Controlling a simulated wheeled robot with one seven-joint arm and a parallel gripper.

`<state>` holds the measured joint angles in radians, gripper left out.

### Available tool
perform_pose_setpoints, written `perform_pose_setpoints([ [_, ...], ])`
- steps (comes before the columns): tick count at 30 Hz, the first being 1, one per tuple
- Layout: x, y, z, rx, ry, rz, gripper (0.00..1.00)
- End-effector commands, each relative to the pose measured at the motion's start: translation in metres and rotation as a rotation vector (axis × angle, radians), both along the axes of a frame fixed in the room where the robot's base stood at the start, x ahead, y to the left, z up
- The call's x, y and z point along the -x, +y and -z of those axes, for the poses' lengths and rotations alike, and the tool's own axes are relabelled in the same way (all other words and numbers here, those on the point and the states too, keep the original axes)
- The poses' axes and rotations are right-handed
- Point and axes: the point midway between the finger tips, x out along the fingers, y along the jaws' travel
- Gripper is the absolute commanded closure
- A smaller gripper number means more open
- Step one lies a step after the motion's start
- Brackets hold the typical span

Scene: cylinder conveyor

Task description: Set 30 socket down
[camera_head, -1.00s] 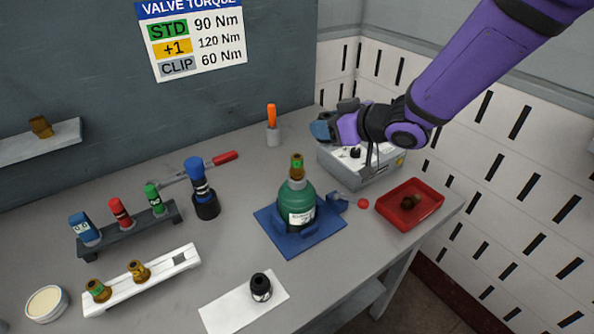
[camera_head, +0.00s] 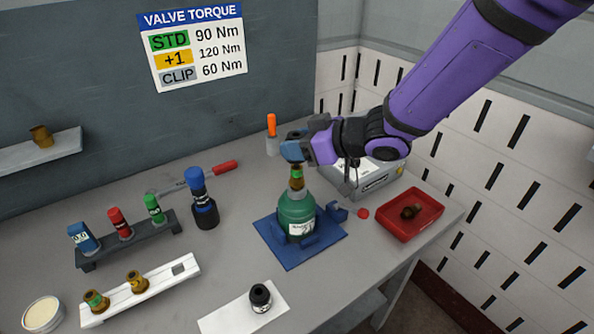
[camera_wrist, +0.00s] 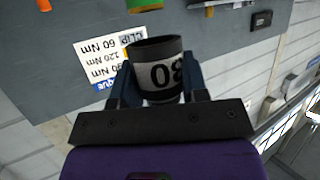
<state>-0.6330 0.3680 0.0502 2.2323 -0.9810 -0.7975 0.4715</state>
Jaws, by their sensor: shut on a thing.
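My gripper (camera_head: 293,151) is shut on the 30 socket, a black and white ring-shaped socket (camera_wrist: 157,72) between the two blue fingers in the wrist view. Its number appears upside down there. In the head view the gripper is just above the brass valve (camera_head: 297,177) of the green cylinder (camera_head: 297,215). I cannot tell whether they touch. The cylinder stands upright on a blue base (camera_head: 289,259). Another black socket (camera_head: 260,296) stands on a white mat (camera_head: 225,319) at the front.
A white rail (camera_head: 155,289) holds brass valves. A blue-topped tool (camera_head: 201,198) stands behind it. A red tray (camera_head: 428,224) with a brass part is at right, and a grey box (camera_head: 376,184) stands behind my gripper.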

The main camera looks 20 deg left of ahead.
Motion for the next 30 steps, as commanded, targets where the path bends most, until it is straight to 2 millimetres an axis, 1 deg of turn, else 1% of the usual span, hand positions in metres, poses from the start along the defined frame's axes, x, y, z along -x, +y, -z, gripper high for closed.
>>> perform_pose_setpoints([
  [1,0.0,0.0,0.007,0.003,0.001,-0.001,0.86],
  [5,0.0,0.0,0.015,0.0,0.0,0.0,0.86],
  [12,0.001,0.0,0.049,0.003,0.002,-0.001,0.86],
  [15,0.0,0.0,0.057,0.001,0.001,0.001,0.86],
  [24,0.0,0.0,0.059,0.0,-0.002,0.0,0.86],
  [29,0.0,0.0,0.063,0.001,0.0,0.001,0.86],
  [30,0.0,0.0,0.063,0.001,-0.001,0.001,0.5],
])
